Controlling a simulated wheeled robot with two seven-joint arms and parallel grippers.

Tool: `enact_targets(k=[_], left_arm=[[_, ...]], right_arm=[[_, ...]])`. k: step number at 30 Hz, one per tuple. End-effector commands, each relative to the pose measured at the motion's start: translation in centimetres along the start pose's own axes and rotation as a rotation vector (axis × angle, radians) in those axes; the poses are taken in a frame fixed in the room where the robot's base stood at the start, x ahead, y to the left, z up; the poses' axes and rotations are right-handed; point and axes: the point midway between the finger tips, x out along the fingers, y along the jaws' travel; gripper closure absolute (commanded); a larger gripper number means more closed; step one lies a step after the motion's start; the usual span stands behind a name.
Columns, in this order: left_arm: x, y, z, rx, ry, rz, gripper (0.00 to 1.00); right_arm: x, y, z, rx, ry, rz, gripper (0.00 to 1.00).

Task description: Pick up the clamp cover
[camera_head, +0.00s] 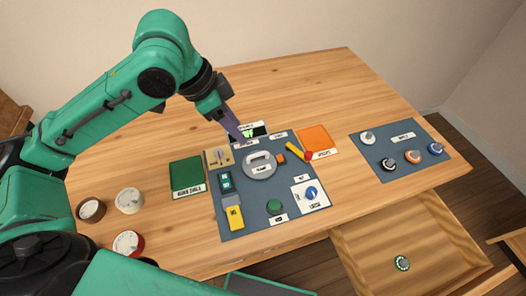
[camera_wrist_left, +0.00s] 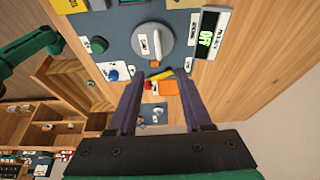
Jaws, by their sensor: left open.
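The clamp cover (camera_head: 260,165) is a round grey disc with a raised light handle and a label. It lies on the blue-grey mat (camera_head: 245,210) in the middle of the table. It also shows at the top of the left wrist view (camera_wrist_left: 153,42). My left gripper (camera_head: 238,133) is above the back of the mat, pointing down, beyond and slightly left of the cover. In the left wrist view the two dark fingers (camera_wrist_left: 162,90) stand apart with nothing held between them, and the cover lies beyond their tips. My right gripper is not seen.
A display (camera_head: 252,131) stands just behind the cover. A red-and-yellow part (camera_head: 298,152) and an orange pad (camera_head: 316,140) are to its right, a green pad (camera_head: 187,175) to its left. A second mat (camera_head: 400,135) holds several knobs. An open drawer (camera_head: 400,235) juts out in front.

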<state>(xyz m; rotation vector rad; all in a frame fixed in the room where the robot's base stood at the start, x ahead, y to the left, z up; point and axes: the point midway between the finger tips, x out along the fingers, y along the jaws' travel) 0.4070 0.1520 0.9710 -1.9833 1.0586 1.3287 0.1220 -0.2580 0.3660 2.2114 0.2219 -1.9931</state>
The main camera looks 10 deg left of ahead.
Motion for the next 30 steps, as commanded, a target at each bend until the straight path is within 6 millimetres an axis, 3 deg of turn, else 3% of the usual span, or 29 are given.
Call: enact_targets(k=[3, 6, 11, 15, 18, 24, 25, 28, 30], left_arm=[[3.5, 0.1, 0.1, 0.0, -0.001, 0.006, 0.5], [5.5, 0.1, 0.0, -0.001, 0.001, 0.004, 0.5], [7.5, 0.1, 0.0, -0.001, 0.001, 0.003, 0.5], [10.3, 0.2, 0.1, -0.002, 0.001, 0.004, 0.5], [11.5, 0.2, 0.0, -0.001, 0.003, 0.001, 0.5], [11.6, 0.1, 0.0, -0.001, 0.003, -0.001, 0.5], [11.6, 0.1, 0.0, -0.001, 0.003, -0.001, 0.58], [11.6, 0.1, 0.0, -0.001, 0.003, -0.001, 0.96], [11.6, 0.1, 0.0, -0.001, 0.003, -0.001, 1.0]], right_arm=[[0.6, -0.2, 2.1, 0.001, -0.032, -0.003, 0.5], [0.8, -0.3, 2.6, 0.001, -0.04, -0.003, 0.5], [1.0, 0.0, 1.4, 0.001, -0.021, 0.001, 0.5], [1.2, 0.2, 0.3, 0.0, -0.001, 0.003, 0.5], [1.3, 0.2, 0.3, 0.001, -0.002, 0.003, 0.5], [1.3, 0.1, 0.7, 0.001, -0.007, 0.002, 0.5], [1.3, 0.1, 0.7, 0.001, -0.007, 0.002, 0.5], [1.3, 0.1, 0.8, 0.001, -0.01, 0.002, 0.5], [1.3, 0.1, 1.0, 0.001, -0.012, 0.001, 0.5]])
